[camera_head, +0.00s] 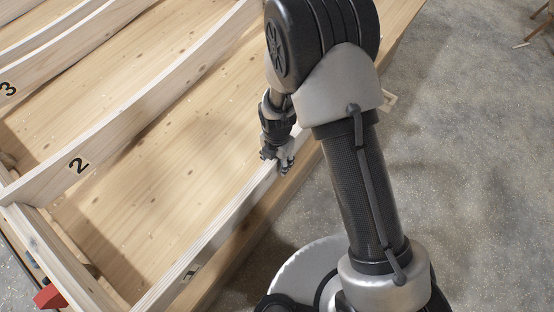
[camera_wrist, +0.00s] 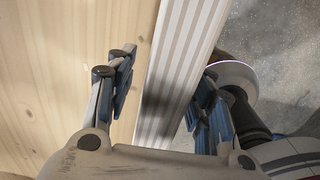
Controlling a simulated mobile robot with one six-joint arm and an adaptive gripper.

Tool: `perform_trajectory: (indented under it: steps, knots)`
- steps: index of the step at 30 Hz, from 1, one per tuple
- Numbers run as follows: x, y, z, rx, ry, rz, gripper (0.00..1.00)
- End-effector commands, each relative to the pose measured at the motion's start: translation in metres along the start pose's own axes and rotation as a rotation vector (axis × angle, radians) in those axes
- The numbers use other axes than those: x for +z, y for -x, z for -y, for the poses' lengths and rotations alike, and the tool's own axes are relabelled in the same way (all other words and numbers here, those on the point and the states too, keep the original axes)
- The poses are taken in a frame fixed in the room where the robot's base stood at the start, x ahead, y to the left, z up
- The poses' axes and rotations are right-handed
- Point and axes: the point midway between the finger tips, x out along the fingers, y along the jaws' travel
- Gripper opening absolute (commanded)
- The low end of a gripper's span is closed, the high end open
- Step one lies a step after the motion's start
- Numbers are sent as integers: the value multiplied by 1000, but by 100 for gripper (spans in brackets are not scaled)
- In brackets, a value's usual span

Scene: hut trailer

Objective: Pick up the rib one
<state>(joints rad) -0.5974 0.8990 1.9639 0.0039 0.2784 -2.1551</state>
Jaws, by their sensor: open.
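Rib one (camera_head: 213,237) is the nearest long pale plywood rib, with a partly seen dark mark on its face near the bottom. It stands on edge in the wooden frame. My gripper (camera_head: 279,160) is at the rib's top edge, toward its far end. In the wrist view the rib's striped edge (camera_wrist: 183,45) runs between the open fingers of my gripper (camera_wrist: 164,68). One finger pair is on each side, with a visible gap on the left. On the right I cannot tell whether the fingers touch the rib.
Rib two (camera_head: 110,140) and rib three (camera_head: 60,38) stand farther left, over a wooden panel (camera_head: 160,200). A wooden end beam (camera_head: 60,255) borders the frame at lower left, near a red part (camera_head: 48,297). Grey floor (camera_head: 470,150) is open on the right.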

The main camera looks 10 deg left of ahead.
Motion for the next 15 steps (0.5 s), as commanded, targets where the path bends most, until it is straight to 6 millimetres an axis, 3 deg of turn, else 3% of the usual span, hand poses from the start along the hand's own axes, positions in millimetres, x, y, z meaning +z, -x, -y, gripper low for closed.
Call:
perform_trajectory:
  steps: [5, 15]
  knots:
    - [0, 1, 0, 1, 1, 0, 47]
    - [0, 2, 0, 0, 1, 0, 24]
